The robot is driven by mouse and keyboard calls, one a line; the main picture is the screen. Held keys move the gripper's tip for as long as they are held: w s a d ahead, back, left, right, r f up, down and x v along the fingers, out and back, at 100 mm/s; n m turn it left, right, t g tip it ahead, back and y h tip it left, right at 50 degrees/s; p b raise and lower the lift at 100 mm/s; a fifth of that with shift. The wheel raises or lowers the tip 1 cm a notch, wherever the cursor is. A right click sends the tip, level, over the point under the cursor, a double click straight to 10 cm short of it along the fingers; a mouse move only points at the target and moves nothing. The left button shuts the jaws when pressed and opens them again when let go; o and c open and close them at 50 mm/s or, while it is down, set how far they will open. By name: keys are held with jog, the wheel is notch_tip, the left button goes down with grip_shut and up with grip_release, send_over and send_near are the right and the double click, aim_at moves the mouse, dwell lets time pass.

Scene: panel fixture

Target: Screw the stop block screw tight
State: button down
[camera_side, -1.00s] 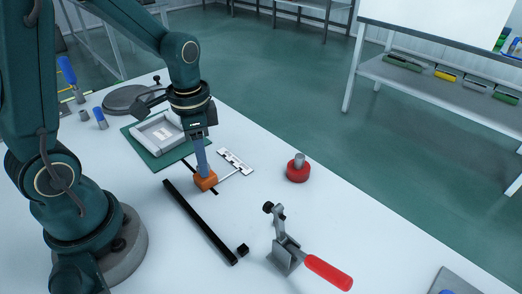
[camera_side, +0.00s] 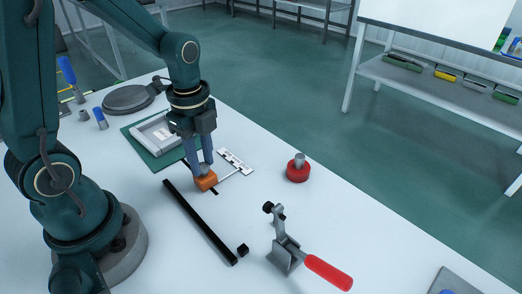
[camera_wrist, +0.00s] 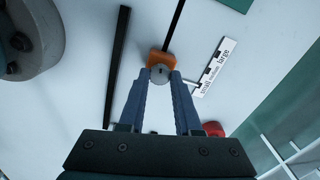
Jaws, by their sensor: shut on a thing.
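The orange stop block (camera_side: 205,181) stands on the white table in the side view, and it also shows in the wrist view (camera_wrist: 158,57). A grey round screw head (camera_wrist: 160,74) with a dark slot sits at the block; it shows between my fingers in the side view (camera_side: 204,168). My gripper (camera_side: 201,163) points down over the block, its two blue-grey fingertips closed on the sides of the screw head. In the wrist view my gripper (camera_wrist: 161,76) has one fingertip on each side of the head. The screw's shaft is hidden.
A white scale plate (camera_side: 235,161) marked small, medium, large lies beside the block. A black bar (camera_side: 200,222) lies in front, with a small black cube (camera_side: 243,250). A red round piece (camera_side: 298,172) and a red-handled clamp (camera_side: 287,255) stand to the right. A green mat (camera_side: 155,145) lies behind.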

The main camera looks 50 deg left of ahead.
aim_at(203, 166)
jog(key=shift+m, duration=1.1)
jog(key=c, duration=0.6)
grip_release()
jog(key=shift+r, duration=2.6)
